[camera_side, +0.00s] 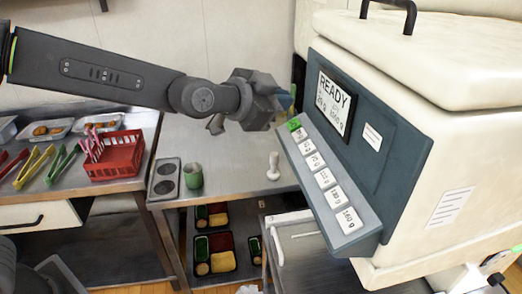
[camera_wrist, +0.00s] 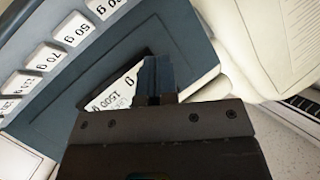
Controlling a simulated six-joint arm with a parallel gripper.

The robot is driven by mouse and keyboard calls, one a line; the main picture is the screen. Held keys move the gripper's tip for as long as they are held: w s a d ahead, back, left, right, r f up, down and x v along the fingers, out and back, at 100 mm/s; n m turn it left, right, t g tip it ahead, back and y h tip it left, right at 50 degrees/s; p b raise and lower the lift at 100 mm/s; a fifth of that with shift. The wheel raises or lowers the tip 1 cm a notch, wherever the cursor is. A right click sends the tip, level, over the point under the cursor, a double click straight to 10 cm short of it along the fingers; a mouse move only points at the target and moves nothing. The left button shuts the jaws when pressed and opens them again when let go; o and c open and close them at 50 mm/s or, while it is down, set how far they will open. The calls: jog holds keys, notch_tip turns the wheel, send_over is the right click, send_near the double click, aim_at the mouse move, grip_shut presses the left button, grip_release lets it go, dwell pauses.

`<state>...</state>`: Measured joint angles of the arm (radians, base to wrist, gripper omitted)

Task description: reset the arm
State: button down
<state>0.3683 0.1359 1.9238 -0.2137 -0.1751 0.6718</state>
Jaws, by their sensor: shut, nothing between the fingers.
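My gripper (camera_side: 287,101) is at the upper middle of the side view, beside the upper left edge of the big cream machine (camera_side: 450,110). In the wrist view its blue fingers (camera_wrist: 154,78) are together with nothing between them. They overlap the machine's display (camera_wrist: 122,92), where "1500 g" shows. In the side view the display (camera_side: 335,100) reads "READY". A green button (camera_side: 294,124) sits at the top of a row of white gram-marked buttons (camera_side: 325,178), just below my gripper. I cannot tell whether the fingers touch the panel.
A red basket (camera_side: 115,157), several tongs (camera_side: 37,165) and food trays (camera_side: 46,129) are on the left counter. A green cup (camera_side: 193,175) and a white pestle-like object (camera_side: 273,166) stand on the middle table. Filled bento trays (camera_side: 222,262) sit on the shelf below.

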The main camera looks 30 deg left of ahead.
jog(key=s+a+f+n+g+y, duration=0.1)
jog(key=s+a+f+n+g, duration=0.1)
jog(key=s+a, duration=0.4)
jog(key=s+a+f+n+g+y, duration=0.2)
jog(key=s+a, duration=0.4)
jog(key=s, duration=0.6)
jog(key=s+a+f+n+g+y, duration=0.1)
jog(key=s+a+f+n+g, duration=0.2)
jog(key=s, duration=0.7)
jog(key=a+n+g, duration=0.1)
jog(key=a+n, duration=0.1)
jog(key=a, duration=0.1)
jog(key=shift+a+y, duration=0.15)
jog(key=shift+y, duration=0.15)
